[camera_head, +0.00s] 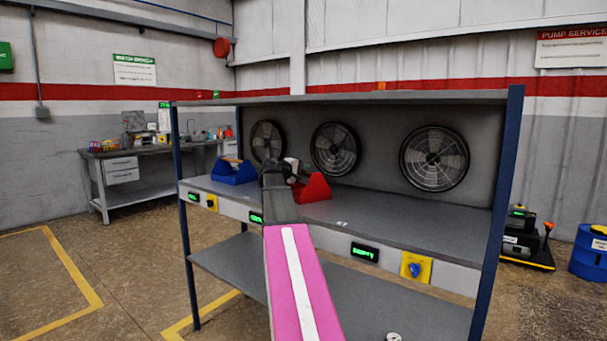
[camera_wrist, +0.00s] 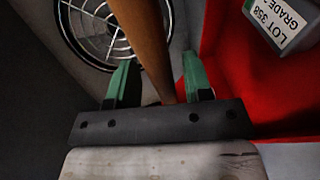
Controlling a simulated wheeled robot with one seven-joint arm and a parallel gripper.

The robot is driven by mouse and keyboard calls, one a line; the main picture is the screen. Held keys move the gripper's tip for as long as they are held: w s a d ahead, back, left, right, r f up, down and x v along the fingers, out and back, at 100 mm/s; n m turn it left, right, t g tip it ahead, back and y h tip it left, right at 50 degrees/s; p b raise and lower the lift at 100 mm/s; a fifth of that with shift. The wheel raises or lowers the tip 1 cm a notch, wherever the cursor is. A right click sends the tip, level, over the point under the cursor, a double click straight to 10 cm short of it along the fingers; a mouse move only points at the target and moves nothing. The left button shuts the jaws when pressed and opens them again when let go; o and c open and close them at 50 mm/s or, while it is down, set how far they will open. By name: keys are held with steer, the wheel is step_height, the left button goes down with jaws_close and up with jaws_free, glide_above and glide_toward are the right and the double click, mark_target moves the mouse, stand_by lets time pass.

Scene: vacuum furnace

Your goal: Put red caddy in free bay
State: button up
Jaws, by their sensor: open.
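The red caddy (camera_head: 315,188) stands on the upper deck of the rack, in front of the middle fan; my arm hides its left part in the head view. In the wrist view its red wall (camera_wrist: 222,60) fills the right side, and a grey box with a "LOT 358" label (camera_wrist: 280,22) lies in it. My gripper (camera_wrist: 158,76) is open, its green fingers on either side of the brown handle bar (camera_wrist: 140,30). Whether they touch it I cannot tell. The bay at the right (camera_head: 400,226), before the right fan, is bare; its green display (camera_head: 365,252) appears to read "EMPTY".
A blue caddy (camera_head: 234,172) stands in the left bay. Three fans line the back panel, the right one (camera_head: 434,158) behind the bare bay. A blue post (camera_head: 500,200) bounds the rack at right, and a top shelf (camera_head: 350,97) runs overhead. A yellow knob panel (camera_head: 415,267) is on the front.

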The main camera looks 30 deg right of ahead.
steer(key=v, duration=1.2)
steer(key=shift+r, duration=0.1)
